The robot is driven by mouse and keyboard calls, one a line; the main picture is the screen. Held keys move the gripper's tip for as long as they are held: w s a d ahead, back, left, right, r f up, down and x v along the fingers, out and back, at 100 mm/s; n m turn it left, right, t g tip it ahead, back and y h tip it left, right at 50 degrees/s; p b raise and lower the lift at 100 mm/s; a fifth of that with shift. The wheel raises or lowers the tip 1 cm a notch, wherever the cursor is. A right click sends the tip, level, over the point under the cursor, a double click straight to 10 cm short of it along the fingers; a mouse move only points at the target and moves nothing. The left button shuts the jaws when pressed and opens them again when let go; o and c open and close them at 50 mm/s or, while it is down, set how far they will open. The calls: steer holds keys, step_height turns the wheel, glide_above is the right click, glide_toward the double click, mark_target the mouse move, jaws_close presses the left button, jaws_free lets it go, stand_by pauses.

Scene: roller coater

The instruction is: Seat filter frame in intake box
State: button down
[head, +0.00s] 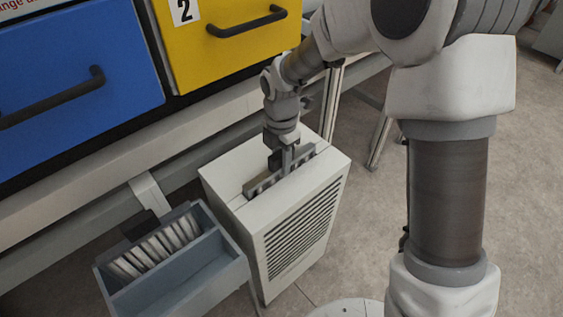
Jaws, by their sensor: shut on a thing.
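The intake box (225,172) is a white upright box with a louvred front, standing on the floor at the picture's middle. The grey filter frame (263,184) is at the slot in its top, with its upper edge showing above the lid. My gripper (287,162) comes down from above and is shut on the frame's upper part. The frame's lower part is hidden, so I cannot tell how deep it sits.
A blue drawer (60,60) and a yellow drawer (225,58) with dark handles are above and behind. Open floor (350,235) lies to the right.

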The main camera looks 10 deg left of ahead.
steer(key=shift+f, duration=0.1)
steer(key=c, duration=0.7)
jaws_free()
step_height(320, 180, up, 12)
steer(key=p, duration=0.3)
steer(key=shift+r, duration=0.2)
